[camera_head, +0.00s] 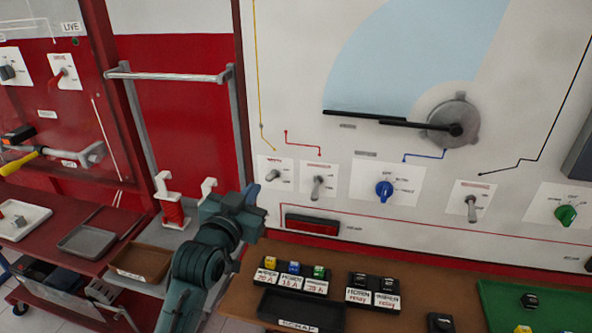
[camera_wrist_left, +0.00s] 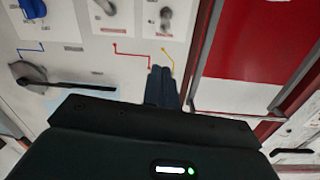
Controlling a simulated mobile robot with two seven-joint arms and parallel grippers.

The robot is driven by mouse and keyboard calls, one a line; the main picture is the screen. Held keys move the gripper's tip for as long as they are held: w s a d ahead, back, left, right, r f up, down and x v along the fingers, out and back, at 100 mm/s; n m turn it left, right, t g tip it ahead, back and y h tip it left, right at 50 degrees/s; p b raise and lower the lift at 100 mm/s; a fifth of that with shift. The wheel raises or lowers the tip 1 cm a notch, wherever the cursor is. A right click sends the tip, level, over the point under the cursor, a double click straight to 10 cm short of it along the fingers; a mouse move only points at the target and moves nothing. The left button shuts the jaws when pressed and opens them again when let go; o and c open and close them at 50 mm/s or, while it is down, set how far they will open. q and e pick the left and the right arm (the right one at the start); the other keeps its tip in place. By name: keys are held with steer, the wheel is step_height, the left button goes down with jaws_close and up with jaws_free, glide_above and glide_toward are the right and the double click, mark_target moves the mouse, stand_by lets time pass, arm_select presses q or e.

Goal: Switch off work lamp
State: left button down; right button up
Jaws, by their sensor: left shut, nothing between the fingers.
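The white panel carries several small switch plates with labels too small to read, so I cannot tell which one is the work lamp's. A grey switch (camera_head: 272,176) is at the left, with a grey toggle (camera_head: 317,187) beside it and another toggle (camera_head: 472,207) further right. My left gripper (camera_head: 254,196) is shut and empty, just below and left of the leftmost switch. Its closed fingers also show in the left wrist view (camera_wrist_left: 161,88). My right gripper is out of view.
A blue knob (camera_head: 384,189) and a green knob (camera_head: 566,214) share the panel. A brown bench (camera_head: 240,293) below holds a black tray (camera_head: 300,311) and several relays. A red cart (camera_head: 60,213) and a rail (camera_head: 170,76) are at the left.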

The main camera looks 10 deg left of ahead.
arm_select(q)
steer(key=shift+w+d+r, duration=0.1)
steer(key=shift+w+r, duration=0.25)
steer(key=shift+r, duration=0.2)
steer(key=shift+w+d+r, duration=0.1)
steer(key=shift+w+r, duration=0.2)
steer(key=shift+r, duration=0.2)
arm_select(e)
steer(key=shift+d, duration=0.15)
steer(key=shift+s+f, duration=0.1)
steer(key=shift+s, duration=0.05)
arm_select(q)
steer(key=p, duration=0.1)
glide_above(272, 177)
steer(key=shift+s, duration=0.2)
steer(key=shift+s+a+f, duration=0.1)
steer(key=shift+s+f, duration=0.05)
steer(key=shift+f, duration=0.5)
steer(key=shift+s+a+f, duration=0.1)
steer(key=shift+s+f, duration=0.1)
steer(key=shift+f, duration=0.45)
steer(key=shift+s+a+f, duration=0.1)
steer(key=shift+s+f, duration=0.05)
steer(key=shift+f, duration=0.5)
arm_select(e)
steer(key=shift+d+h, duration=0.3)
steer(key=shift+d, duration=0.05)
